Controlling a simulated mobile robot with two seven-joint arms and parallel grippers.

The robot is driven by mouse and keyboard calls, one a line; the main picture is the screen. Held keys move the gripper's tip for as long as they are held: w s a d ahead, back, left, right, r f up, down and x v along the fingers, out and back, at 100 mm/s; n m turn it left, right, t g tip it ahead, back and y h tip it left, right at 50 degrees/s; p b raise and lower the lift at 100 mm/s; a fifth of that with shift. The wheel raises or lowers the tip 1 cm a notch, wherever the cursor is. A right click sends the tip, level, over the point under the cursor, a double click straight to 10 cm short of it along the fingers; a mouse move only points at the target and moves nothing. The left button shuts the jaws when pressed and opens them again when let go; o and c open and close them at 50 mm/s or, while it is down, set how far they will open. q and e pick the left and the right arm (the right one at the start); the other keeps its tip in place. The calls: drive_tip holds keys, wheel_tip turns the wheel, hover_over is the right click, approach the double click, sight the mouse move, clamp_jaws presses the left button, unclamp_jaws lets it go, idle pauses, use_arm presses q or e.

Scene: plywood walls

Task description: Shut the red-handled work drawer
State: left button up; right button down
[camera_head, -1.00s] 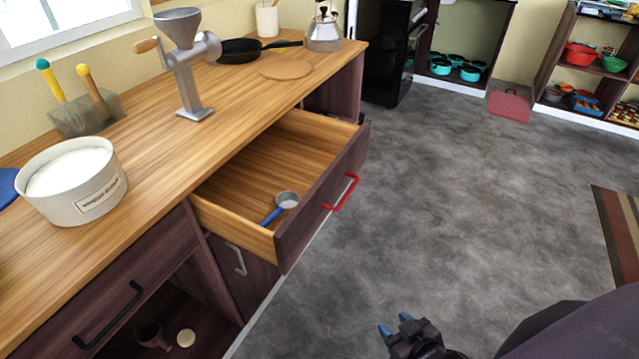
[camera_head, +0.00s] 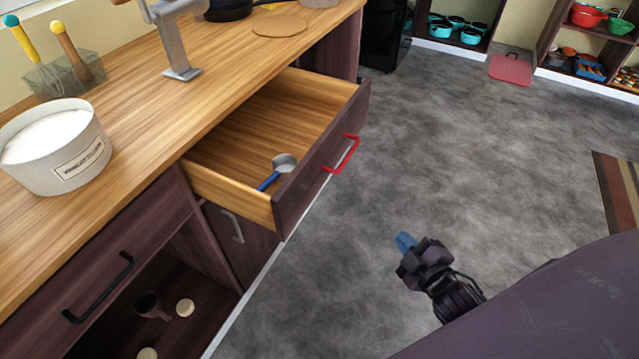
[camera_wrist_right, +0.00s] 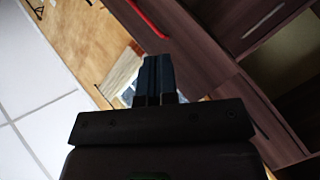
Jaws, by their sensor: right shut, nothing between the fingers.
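The work drawer (camera_head: 322,163) with the red handle (camera_head: 342,154) is pulled well out from under the wooden counter. A small metal scoop (camera_head: 284,162) with a blue handle lies inside it. My right gripper (camera_head: 404,241) is in front of the drawer, to the right of and below the red handle in the head view, apart from it and empty. Its blue fingertips are together. In the right wrist view the closed fingers (camera_wrist_right: 155,78) show, with a red bar, probably the handle, at the top (camera_wrist_right: 147,17). My left gripper is not in view.
A white tub (camera_head: 62,165), a utensil holder (camera_head: 68,80) and a metal grinder (camera_head: 180,50) stand on the counter. A grey-handled cabinet door (camera_head: 233,226) and an open shelf space lie below. The floor right of the drawer is clear.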

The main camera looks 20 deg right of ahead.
drive_tip(key=w+r+n+t+y+b, duration=0.2)
drive_tip(key=w+n+t+y+b, duration=0.25)
drive_tip(key=n, duration=1.05)
drive_tip(key=n+g+y+b, duration=0.4)
drive_tip(key=n+g+y, duration=0.25)
drive_tip(key=n, duration=1.25)
approach(313, 184)
drive_tip(key=shift+t+y, duration=0.3)
drive_tip(key=shift+y, duration=0.1)
drive_tip(key=x, duration=0.7)
drive_tip(key=shift+w+a+f, duration=0.1)
drive_tip(key=shift+w+f, duration=0.05)
drive_tip(key=shift+f, duration=0.2)
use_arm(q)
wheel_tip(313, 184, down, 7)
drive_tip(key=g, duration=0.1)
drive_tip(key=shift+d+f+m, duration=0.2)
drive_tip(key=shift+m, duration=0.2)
use_arm(e)
drive_tip(key=shift+w, duration=0.1)
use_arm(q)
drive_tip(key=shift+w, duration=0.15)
use_arm(e)
drive_tip(key=shift+a, duration=0.1)
